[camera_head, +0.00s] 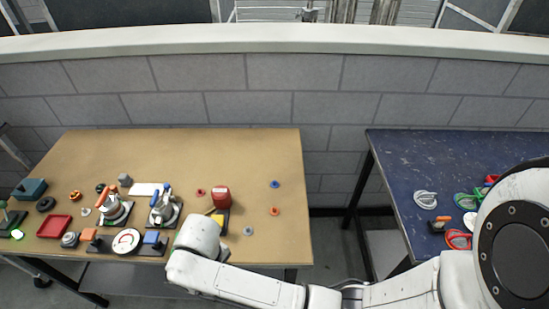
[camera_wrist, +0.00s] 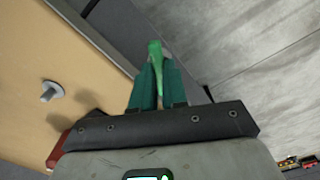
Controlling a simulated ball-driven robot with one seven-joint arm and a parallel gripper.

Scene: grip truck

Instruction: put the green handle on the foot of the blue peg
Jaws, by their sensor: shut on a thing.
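The green handle (camera_wrist: 156,52) is held between the two teal fingers of my gripper (camera_wrist: 159,85) in the wrist view, its upper end sticking out past the fingertips. My gripper is shut on it. In the head view the end of my arm is over the front right part of the wooden table, and the fingers and the handle are hidden there. The small blue peg (camera_head: 275,184) stands on the right part of that table, behind and to the right of my arm's end. Its foot is too small to make out.
Near it are an orange peg (camera_head: 274,211), a grey peg (camera_head: 248,231) and a red peg (camera_head: 200,192). A red block-like object (camera_head: 221,196) stands close to my arm. Clamps and tools crowd the table's left front. A blue table (camera_head: 430,160) stands right, across a gap.

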